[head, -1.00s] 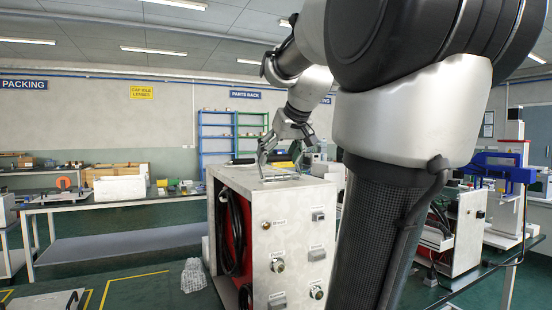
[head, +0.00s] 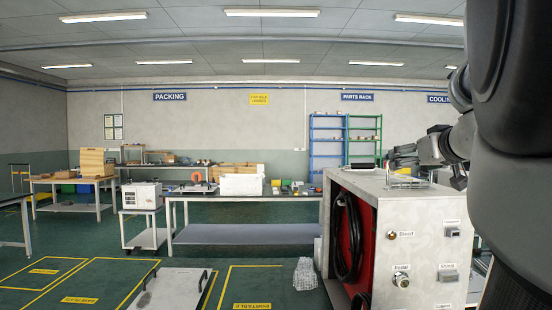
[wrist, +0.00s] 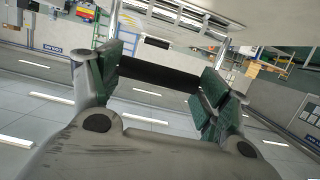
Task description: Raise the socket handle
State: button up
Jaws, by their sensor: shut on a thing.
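My gripper (head: 402,156) is above the top of a grey cabinet (head: 425,215) at the right of the head view, with its fingers pointing left. In the wrist view, the green-padded fingers of my gripper (wrist: 161,80) are closed against the two ends of a black bar (wrist: 160,74). The bar spans the gap between the pads. I take it to be the socket handle, but I cannot make it out in the head view.
Black hoses (head: 347,240) hang in the cabinet's red open side. A wire basket (head: 304,273) stands on the floor left of it. A flat grey cart (head: 172,290) is at the front. Marked green floor lies open at left.

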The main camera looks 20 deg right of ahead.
jog(key=shift+f, duration=0.4)
jog(key=o, duration=1.4)
jog(key=shift+o, duration=0.2)
notch_tip(320, 180, up, 11)
jog(key=shift+f, duration=0.2)
